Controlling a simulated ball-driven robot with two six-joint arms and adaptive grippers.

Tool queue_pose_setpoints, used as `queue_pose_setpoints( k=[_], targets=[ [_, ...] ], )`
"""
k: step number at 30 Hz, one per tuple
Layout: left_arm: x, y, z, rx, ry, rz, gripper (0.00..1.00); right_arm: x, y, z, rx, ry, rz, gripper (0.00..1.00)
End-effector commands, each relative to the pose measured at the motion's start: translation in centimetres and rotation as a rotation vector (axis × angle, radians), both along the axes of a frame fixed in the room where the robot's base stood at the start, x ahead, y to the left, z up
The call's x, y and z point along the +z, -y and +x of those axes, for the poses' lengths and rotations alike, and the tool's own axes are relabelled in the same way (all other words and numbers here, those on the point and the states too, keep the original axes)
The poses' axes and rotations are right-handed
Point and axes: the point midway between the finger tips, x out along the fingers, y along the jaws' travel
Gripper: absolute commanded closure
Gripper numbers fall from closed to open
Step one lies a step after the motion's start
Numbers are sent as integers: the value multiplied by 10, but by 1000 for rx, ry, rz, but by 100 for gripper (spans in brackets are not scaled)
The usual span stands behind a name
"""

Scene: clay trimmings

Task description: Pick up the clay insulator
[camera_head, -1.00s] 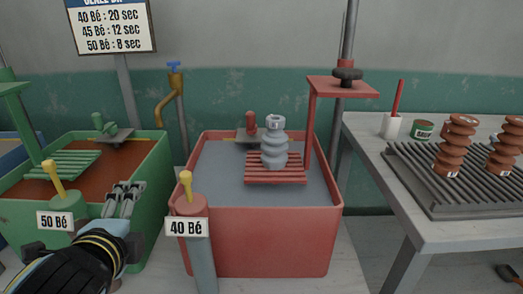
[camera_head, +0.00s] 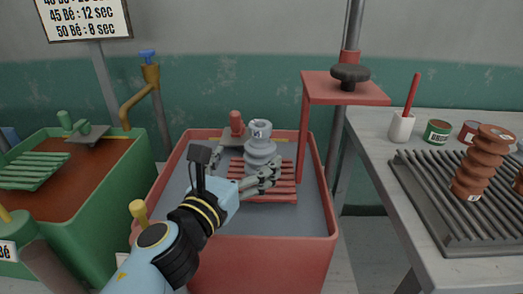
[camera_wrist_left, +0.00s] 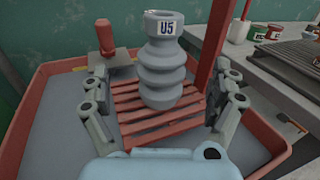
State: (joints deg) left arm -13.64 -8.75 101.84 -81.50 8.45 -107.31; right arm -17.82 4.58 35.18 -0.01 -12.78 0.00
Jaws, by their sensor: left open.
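The grey clay insulator (camera_head: 261,147) stands upright on a red slatted rack (camera_head: 283,196) in the red tank. In the left wrist view the insulator (camera_wrist_left: 165,65) shows a "U5" label near its top. My left gripper (camera_head: 270,177) is in front of the insulator in the head view, over the rack. In the left wrist view my open left gripper (camera_wrist_left: 165,103) has one finger on each side of the insulator's lower part, with gaps showing; contact is not visible. The fingers hide part of the rack. My right gripper is not in view.
The red tank (camera_head: 262,250) holds grey liquid, with a red post and plate (camera_head: 345,88) at its right. A green tank (camera_head: 100,215) is at left. The right table (camera_head: 440,262) bears a ribbed rack, brown insulators (camera_head: 484,160), a cup (camera_head: 402,127) and cans.

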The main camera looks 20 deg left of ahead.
Motion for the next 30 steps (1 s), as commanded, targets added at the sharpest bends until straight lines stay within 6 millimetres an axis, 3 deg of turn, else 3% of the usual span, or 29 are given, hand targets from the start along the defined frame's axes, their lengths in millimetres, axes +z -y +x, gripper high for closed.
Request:
queue_pose_setpoints(
  k=[13, 23, 30],
  targets=[
    [-1, 9, 55, 2, 1, -2, 6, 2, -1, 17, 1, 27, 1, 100],
    [-2, 10, 62, 2, -1, -2, 6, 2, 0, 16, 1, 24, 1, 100],
    [-2, 10, 62, 2, -1, -2, 38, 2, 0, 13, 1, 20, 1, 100]
  ],
)
